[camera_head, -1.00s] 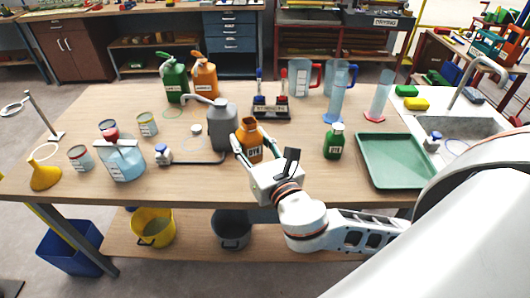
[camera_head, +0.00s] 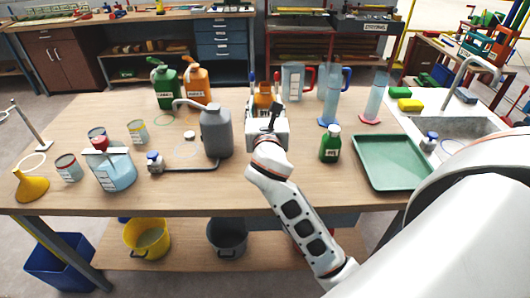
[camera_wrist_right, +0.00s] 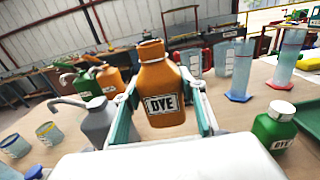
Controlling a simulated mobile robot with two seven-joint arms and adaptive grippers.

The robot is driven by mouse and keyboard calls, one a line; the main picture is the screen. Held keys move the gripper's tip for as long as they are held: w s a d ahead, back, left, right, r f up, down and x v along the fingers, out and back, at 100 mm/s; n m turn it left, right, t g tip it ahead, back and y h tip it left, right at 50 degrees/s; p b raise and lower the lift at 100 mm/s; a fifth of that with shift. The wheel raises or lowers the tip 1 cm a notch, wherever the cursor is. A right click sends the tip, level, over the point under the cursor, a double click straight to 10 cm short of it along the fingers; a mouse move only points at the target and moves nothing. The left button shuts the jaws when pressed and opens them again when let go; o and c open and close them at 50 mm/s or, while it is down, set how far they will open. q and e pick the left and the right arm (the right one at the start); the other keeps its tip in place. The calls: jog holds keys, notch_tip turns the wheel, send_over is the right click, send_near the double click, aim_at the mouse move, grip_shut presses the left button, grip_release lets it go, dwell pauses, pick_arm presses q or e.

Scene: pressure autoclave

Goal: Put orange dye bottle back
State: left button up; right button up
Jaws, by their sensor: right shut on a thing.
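The orange dye bottle (camera_head: 263,99) is held upright between the fingers of my right gripper (camera_head: 266,106), over the back middle of the bench. In the right wrist view the bottle (camera_wrist_right: 163,92) shows its DYE label between the two fingers, which are shut on it. My left gripper is not in view.
A grey canister (camera_head: 216,132) stands left of the gripper. Green (camera_head: 166,88) and orange (camera_head: 196,84) jugs stand behind it. A pitcher (camera_head: 293,82) and tall cylinders (camera_head: 331,100) stand close to the right. A green tray (camera_head: 390,160) lies farther right. The front middle bench is clear.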

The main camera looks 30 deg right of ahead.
jog(key=shift+f+b, duration=2.05)
jog(key=shift+f, duration=5.75)
jog(key=shift+r, duration=0.1)
jog(key=o, duration=1.4)
